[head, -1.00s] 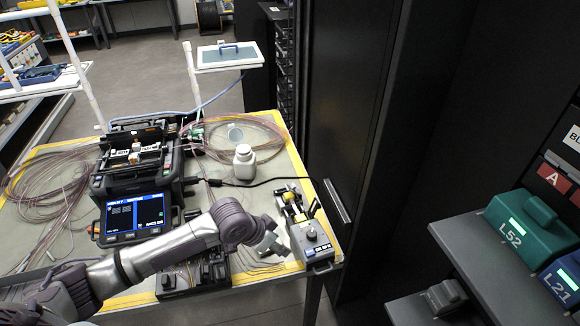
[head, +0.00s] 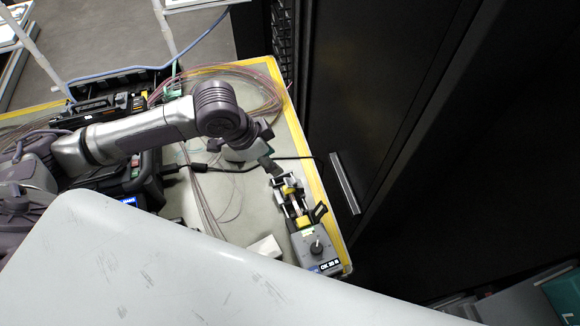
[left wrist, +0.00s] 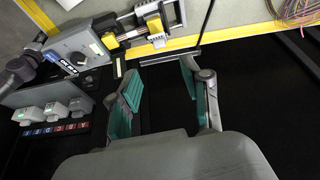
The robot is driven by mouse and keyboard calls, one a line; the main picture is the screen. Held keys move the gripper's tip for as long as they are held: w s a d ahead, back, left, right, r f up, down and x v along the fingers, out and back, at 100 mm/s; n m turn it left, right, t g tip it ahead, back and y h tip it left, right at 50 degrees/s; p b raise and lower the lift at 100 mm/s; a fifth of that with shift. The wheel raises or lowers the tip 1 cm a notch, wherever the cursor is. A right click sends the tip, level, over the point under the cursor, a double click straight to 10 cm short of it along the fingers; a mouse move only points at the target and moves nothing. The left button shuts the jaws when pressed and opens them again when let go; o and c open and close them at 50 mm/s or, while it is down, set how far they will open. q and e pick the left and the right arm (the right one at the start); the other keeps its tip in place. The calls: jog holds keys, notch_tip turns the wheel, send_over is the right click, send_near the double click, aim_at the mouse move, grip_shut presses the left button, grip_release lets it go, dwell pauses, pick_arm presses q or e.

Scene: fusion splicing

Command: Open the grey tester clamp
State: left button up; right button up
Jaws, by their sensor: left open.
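The grey tester (head: 316,246) sits at the right corner of the table, with a dark knob on top. Its clamp (head: 290,194), with yellow and black parts, is at its far end. I cannot tell whether the clamp is shut. The tester (left wrist: 82,46) and clamp (left wrist: 155,26) also show at the top of the left wrist view. My left gripper (head: 268,160) is just beyond the clamp, close to it; contact is unclear. In the left wrist view, my left gripper (left wrist: 160,90) has its teal-padded fingers apart with nothing between them. My right gripper is not in view.
A pale shape covers the lower head view and hides the near table. A black cable (head: 235,169) crosses behind the clamp. A dark cabinet (head: 375,110) stands close to the table's right edge.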

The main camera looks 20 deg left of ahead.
aim_at(293, 180)
pick_arm(q)
jog(key=p+x, duration=0.1)
jog(key=x, duration=1.1)
jog(key=shift+d+f, duration=0.15)
jog(key=shift+f, duration=0.15)
jog(key=c, duration=0.9)
jog(key=shift+r, duration=0.1)
grip_shut()
